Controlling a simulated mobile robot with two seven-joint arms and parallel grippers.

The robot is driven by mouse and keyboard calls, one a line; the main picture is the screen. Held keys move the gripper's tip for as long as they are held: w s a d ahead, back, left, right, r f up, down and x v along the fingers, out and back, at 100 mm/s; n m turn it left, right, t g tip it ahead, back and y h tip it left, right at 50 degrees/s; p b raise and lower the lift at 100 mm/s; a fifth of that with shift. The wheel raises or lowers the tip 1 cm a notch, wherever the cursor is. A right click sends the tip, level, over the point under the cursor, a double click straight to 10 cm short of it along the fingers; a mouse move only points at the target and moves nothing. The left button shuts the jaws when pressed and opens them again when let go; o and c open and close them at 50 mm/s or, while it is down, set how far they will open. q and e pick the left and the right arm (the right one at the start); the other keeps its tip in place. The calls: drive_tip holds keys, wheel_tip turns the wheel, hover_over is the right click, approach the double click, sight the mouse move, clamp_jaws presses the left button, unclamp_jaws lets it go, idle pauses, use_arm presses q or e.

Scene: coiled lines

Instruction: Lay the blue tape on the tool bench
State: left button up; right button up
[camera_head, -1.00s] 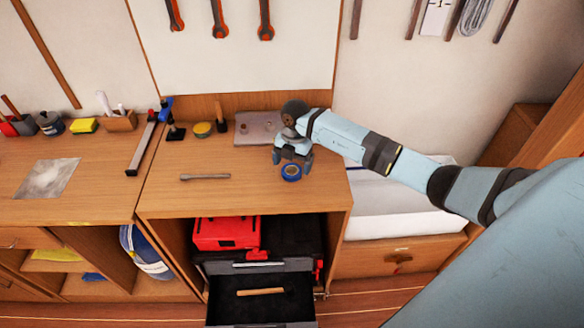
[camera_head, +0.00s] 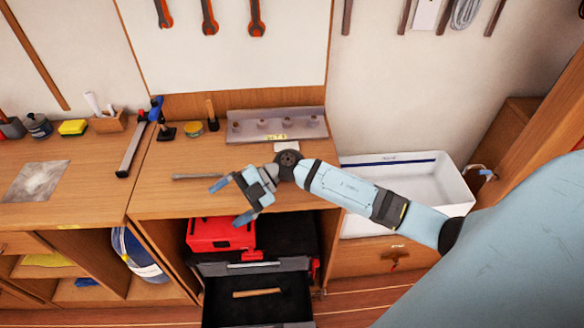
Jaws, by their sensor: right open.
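The tool bench (camera_head: 165,200) is the wooden bench top in the middle, above an open drawer. My right gripper (camera_head: 230,201) is over its front edge, with its blue fingers spread apart and nothing seen between them. The blue tape does not show now; my right arm covers the part of the bench top where it lay a second ago, so I cannot tell whether it is still there. My left gripper is out of view.
A metal bar (camera_head: 195,177) lies left of my right gripper. A grey rack (camera_head: 255,126) stands at the back. A red toolbox (camera_head: 220,235) sits below, over an open drawer (camera_head: 285,304). A white basin (camera_head: 435,185) is at right.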

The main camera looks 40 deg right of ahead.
drive_tip(key=s+d+f+m+t+h, duration=0.2)
drive_tip(key=s+f+m+t+h, duration=0.2)
drive_tip(key=m, duration=0.8)
drive_tip(key=s+d+f+m+t+h, duration=0.1)
drive_tip(key=s+f+m+t+h, duration=0.4)
drive_tip(key=s+f+m, duration=0.6)
drive_tip(key=s+f+h, duration=0.1)
drive_tip(key=s+h, duration=0.1)
drive_tip(key=s, duration=0.2)
drive_tip(key=shift+d+m+h, duration=0.4)
